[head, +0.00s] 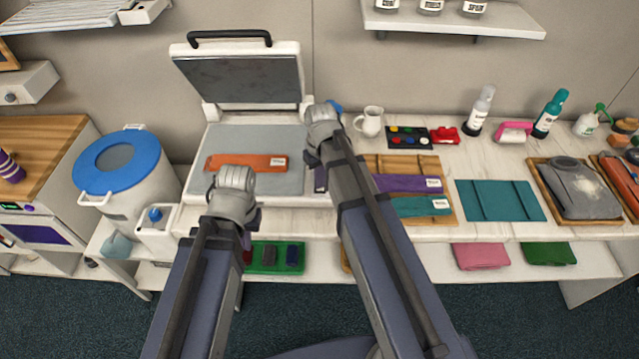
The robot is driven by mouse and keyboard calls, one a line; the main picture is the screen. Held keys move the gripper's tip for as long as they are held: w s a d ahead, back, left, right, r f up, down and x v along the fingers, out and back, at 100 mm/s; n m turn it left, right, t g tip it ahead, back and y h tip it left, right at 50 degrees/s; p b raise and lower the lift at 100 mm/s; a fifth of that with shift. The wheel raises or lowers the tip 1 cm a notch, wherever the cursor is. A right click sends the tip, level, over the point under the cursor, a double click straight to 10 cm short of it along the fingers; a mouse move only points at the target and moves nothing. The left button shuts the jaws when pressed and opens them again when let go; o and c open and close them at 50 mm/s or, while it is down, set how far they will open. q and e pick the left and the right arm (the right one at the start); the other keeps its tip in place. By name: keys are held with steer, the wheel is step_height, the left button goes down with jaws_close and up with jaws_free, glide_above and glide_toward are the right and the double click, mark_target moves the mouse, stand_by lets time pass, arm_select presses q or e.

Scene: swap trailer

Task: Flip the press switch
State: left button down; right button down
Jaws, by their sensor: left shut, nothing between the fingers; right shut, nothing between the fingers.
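The press (290,60) is a white heat press with its dark-plated lid raised and a black handle on top. Its grey bed (225,140) holds a flat orange cloth (225,163) with a white tag. I cannot make out its switch for certain. A small blue part (335,104) shows just behind my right gripper, at the press's right side, mostly hidden. My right gripper (320,178) is shut and empty over the right edge of the press. My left gripper (248,222) is shut and empty in front of the bed's front edge.
A white bucket with a blue lid (88,165) and a white box with a blue knob (155,215) stand left of the press. A white mug (369,122), paint set (408,137), bottles and boards with folded cloths fill the counter to the right. A green tray (268,258) lies below.

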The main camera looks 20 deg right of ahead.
steer(key=shift+f, duration=0.2)
steer(key=shift+r, duration=0.2)
step_height(320, 180, up, 7)
steer(key=p, duration=0.7)
steer(key=shift+f, duration=0.1)
steer(key=shift+a+f, duration=0.1)
steer(key=s+a+f+n+h+b, duration=0.1)
steer(key=s+a+f+b, duration=0.1)
steer(key=s+a, duration=0.8)
steer(key=s, duration=0.4)
steer(key=shift+s+a, duration=0.15)
